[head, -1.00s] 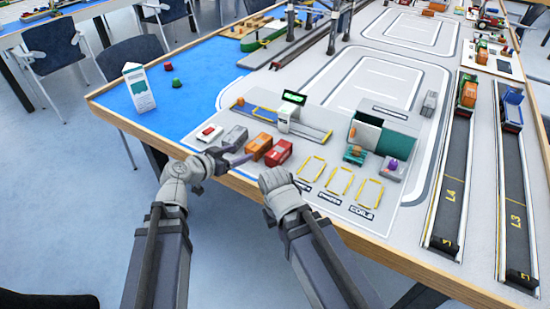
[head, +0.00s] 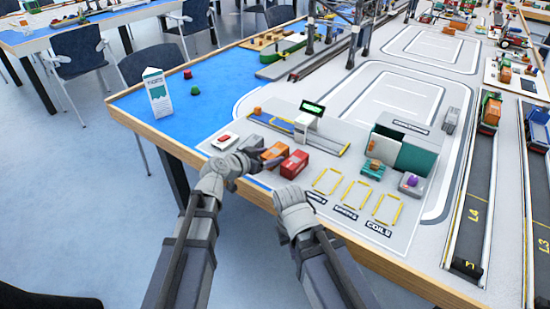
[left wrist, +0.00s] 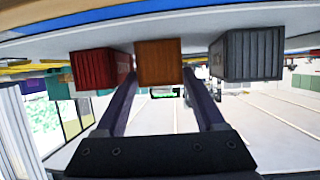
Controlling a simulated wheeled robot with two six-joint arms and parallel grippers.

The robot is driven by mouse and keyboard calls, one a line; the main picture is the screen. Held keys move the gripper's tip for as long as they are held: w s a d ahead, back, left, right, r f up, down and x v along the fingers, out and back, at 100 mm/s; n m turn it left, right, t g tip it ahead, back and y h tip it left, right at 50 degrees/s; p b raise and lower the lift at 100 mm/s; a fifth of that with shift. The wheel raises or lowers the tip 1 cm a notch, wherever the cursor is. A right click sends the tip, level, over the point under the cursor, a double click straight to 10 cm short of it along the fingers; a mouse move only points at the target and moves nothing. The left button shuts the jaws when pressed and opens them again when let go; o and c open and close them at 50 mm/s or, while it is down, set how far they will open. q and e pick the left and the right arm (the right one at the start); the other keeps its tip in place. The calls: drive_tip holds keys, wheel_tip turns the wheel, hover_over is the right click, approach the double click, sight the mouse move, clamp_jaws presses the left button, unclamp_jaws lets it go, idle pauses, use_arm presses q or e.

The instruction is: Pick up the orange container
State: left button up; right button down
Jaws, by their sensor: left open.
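The orange container (head: 274,151) stands on the grey mat near the table's front edge, between a red container (head: 295,165) and a grey container (head: 250,142). My left gripper (head: 265,160) is open at the orange container and partly covers it. In the left wrist view, the orange container (left wrist: 159,62) lies between the ends of my two fingers (left wrist: 160,80), with the red container (left wrist: 95,68) on the left and the grey one (left wrist: 248,54) on the right. I cannot tell whether the fingers touch it. My right gripper (head: 292,200) is at the table edge, its fingers unclear.
Yellow outlined slots (head: 357,195) lie right of the red container. A small gantry with a green display (head: 309,118) stands behind the containers. A teal open shed (head: 405,147) stands further right. A white carton (head: 157,95) is on the blue area at left.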

sight(276, 153)
use_arm(q)
drive_tip(key=b+x, duration=0.1)
drive_tip(key=x, duration=0.3)
drive_tip(key=shift+w, duration=0.1)
drive_tip(key=shift+c, duration=0.2)
clamp_jaws()
